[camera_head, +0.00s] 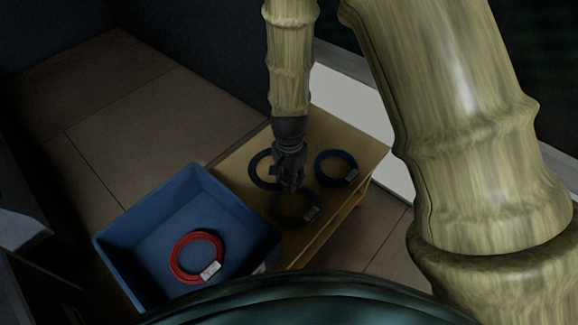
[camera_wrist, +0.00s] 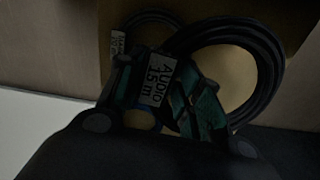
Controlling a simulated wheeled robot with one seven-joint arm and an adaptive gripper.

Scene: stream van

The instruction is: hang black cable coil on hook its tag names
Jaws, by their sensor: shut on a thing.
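A black cable coil (camera_head: 257,172) is at the left part of a wooden bench top, partly hidden by my gripper (camera_head: 290,180). In the wrist view the black coil (camera_wrist: 275,62) looks large and near, with a white tag (camera_wrist: 158,79) reading "AUDIO 15 m". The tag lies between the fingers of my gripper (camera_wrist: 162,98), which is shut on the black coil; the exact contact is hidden. Whether the coil is lifted off the bench is hard to tell. No hook shows in either view.
A second dark coil (camera_head: 290,218) with a partly hidden tag lies just in front on the bench (camera_head: 240,188). A blue coil (camera_head: 322,171) lies right of my gripper. A blue bin (camera_head: 135,222) holding a red coil (camera_head: 176,262) stands at the left.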

